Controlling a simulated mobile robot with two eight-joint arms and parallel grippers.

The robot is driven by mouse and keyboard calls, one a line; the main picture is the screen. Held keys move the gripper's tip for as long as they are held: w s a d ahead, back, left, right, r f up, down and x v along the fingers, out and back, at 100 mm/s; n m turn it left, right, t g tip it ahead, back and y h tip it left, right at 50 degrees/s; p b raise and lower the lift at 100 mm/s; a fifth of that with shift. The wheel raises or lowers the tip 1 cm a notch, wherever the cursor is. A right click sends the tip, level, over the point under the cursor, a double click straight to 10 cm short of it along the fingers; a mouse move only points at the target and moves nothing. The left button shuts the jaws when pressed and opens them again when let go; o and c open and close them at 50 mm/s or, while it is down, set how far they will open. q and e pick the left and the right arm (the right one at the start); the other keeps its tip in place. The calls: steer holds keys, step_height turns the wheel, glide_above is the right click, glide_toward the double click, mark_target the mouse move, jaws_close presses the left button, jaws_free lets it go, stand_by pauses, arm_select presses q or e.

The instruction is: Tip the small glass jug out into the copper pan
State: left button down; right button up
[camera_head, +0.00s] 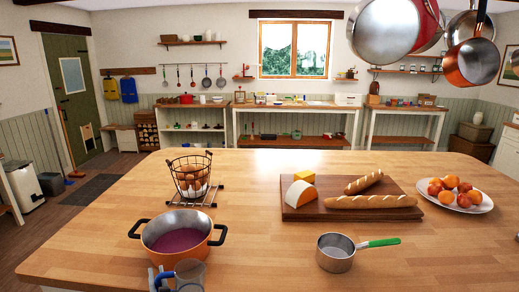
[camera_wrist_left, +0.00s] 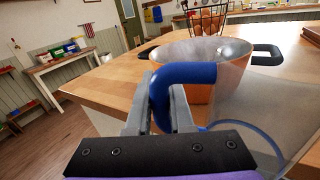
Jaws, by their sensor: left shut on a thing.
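The small glass jug (camera_head: 191,273) is at the bottom of the head view, just in front of the copper pan. Its blue handle (camera_wrist_left: 184,72) shows large in the wrist view, and its clear body (camera_wrist_left: 255,112) is to the right. My left gripper (camera_head: 160,278) is shut on the handle; its fingers (camera_wrist_left: 160,108) sit on either side of it. I cannot tell what the jug holds. The copper pan (camera_head: 160,241) has two dark handles and purple contents inside. It also shows behind the jug in the wrist view (camera_wrist_left: 200,92). My right gripper is not in view.
A wire egg basket (camera_head: 190,172) stands on a trivet behind the pan. A steel saucepan (camera_head: 335,258) with a green handle is to the right. A board (camera_head: 330,212) holds bread and cheese; a fruit plate (camera_head: 481,206) is beyond. Pans hang at top right. The wooden worktop between is clear.

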arm_select(q)
steer(key=d+f+h, duration=0.1)
steer(key=d+f, duration=0.1)
steer(key=d, duration=0.1)
steer(key=d+f+m+h, duration=0.1)
steer(key=d+f, duration=0.1)
steer(key=d, duration=0.2)
steer(key=d+f+m+t, duration=0.1)
steer(key=d+f, duration=0.2)
steer(key=shift+s+d+h, duration=0.35)
steer(key=shift+d+h, duration=0.05)
